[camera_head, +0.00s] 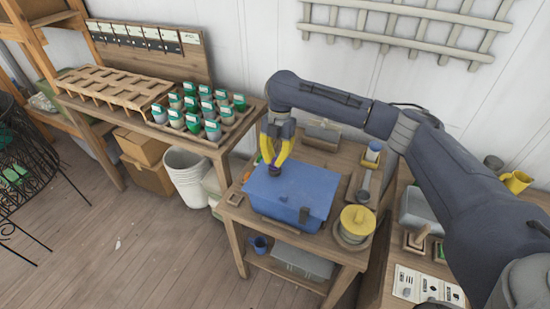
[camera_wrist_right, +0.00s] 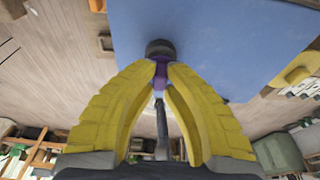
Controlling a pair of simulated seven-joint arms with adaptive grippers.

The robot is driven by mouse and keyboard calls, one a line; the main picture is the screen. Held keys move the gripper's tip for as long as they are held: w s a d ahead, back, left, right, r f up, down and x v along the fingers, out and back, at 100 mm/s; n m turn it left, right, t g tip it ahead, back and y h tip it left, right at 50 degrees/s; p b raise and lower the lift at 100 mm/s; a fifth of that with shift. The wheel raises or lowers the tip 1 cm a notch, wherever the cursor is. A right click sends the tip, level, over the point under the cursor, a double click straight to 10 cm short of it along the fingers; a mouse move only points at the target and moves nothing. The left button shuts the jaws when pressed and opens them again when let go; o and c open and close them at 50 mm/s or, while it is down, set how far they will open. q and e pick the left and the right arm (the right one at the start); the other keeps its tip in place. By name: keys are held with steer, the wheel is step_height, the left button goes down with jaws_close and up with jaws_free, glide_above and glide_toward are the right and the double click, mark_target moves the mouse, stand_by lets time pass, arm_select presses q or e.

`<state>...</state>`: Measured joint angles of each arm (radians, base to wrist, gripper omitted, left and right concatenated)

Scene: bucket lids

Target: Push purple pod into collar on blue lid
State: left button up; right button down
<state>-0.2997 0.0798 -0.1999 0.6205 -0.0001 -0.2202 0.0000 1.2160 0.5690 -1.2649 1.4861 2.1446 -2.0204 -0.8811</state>
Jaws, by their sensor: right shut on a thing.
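The blue lid (camera_head: 300,193) lies on a blue box on the small wooden table in the head view. A dark round collar (camera_head: 274,171) stands near the lid's far left edge; it also shows in the right wrist view (camera_wrist_right: 159,47). My right gripper (camera_head: 277,161) has its yellow fingers pointing down, right over the collar. In the right wrist view the fingers (camera_wrist_right: 163,68) are shut on the purple pod (camera_wrist_right: 160,76). The pod's far end meets the collar; how deep it sits inside is hidden. My left gripper is not in view.
On the same table are a yellow-topped round container (camera_head: 357,221) at the right front and a grey box (camera_head: 323,134) at the back. A bench (camera_head: 217,146) with several green-and-white cups stands to the left. A white bucket (camera_head: 187,174) is on the floor.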

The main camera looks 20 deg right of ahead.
steer(key=shift+f, duration=0.75)
stand_by(2.4)
steer(key=c, duration=1.4)
jaws_free()
steer(key=shift+c, duration=0.2)
steer(key=shift+c, duration=0.5)
steer(key=shift+v, duration=3.55)
